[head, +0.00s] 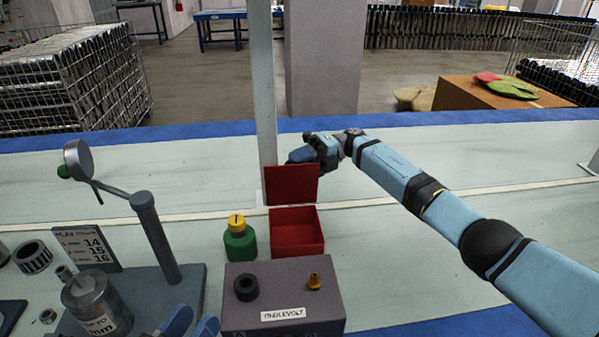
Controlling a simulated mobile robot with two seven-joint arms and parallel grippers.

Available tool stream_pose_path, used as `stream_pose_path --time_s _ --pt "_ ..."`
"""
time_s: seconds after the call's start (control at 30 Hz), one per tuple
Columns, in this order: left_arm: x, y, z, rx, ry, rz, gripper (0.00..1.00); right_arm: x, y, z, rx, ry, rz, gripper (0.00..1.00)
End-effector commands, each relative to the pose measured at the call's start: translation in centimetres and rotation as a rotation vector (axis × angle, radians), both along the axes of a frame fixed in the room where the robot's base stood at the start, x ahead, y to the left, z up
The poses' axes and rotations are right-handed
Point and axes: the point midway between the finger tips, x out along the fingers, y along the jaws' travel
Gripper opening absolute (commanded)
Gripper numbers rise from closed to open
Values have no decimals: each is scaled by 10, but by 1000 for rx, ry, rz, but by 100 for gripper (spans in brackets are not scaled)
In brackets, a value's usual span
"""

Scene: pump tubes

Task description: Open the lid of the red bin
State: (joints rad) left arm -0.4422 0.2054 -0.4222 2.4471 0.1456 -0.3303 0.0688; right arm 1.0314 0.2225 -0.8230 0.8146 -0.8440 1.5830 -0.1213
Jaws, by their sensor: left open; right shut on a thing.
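The red bin (297,250) stands on the table near the middle of the head view. Its red lid (291,186) is raised about upright at the bin's far edge, and the inside of the bin shows. My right gripper (299,156) is at the lid's top edge and is shut on it; its fingertips are partly hidden behind the lid. My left gripper (192,327) is open at the bottom edge of the view, well in front of the bin, with only its blue fingers showing.
A green bottle with a yellow cap (239,240) stands just left of the bin. A grey box (283,293) with a black ring and a brass fitting is in front. A grey stand (158,240) is at left. A pale post (263,90) rises behind the lid.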

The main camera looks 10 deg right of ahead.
Motion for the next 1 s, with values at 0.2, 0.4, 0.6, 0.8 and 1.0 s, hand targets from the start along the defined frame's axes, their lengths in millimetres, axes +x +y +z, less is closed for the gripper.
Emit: stream_pose_path --time_s 0.2,0.4,0.6,0.8,1.0 --pt "3 0 -6 19 12 -9 43 6 0 -1 -1 54 -1 0" --pt "3 0 -10 28 23 -12 43 8 -1 -1 0 66 -1 0" --pt "2 0 -11 28 28 -12 43 7 -1 -1 -1 66 -1 0" --pt "2 0 -12 25 27 -11 43 7 -1 -1 -1 66 -1 58" --pt "2 0 -11 21 28 -9 43 7 0 -1 -1 65 0 58"
